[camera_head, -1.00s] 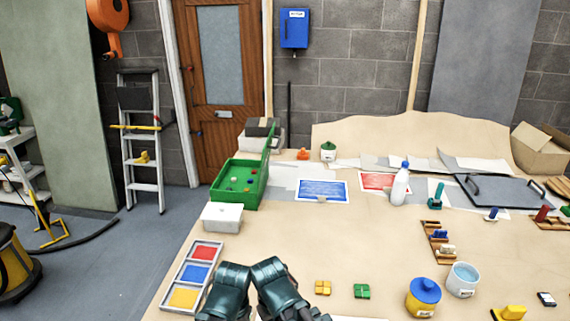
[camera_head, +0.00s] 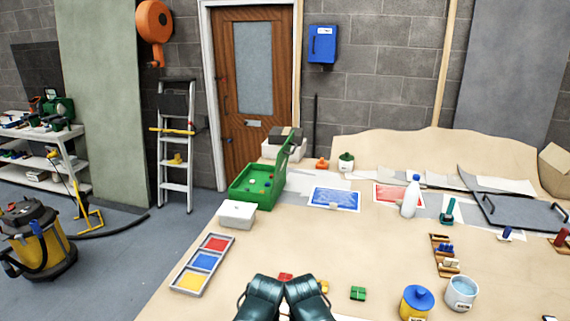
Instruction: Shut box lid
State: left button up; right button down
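A green box (camera_head: 247,195) stands open at the back left of the table. Its green lid (camera_head: 290,153) is raised upright along the box's right side. Small coloured pieces lie inside the box. My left arm and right arm show side by side at the bottom middle, well in front of the box and apart from it. Their fingertips are not clearly seen, so I cannot tell whether they are open or shut.
A white box (camera_head: 237,215) stands just in front of the green box. A tray of red, blue and yellow squares (camera_head: 203,264) lies at the table's left edge. A white bottle (camera_head: 410,198) and blue-topped jar (camera_head: 416,301) stand to the right. The table's middle is mostly clear.

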aim_at(283, 156)
jog(key=i+j, duration=0.15)
jog(key=j, duration=0.2)
jog(key=i+j, duration=0.2)
jog(key=j, duration=0.15)
jog(key=i+j, duration=0.15)
jog(key=j, duration=0.25)
jog(key=i+j, duration=0.2)
jog(key=j, duration=0.15)
jog(key=i+j, duration=0.15)
jog(key=j, duration=0.2)
jog(key=i+j, duration=0.2)
jog(key=j, duration=0.15)
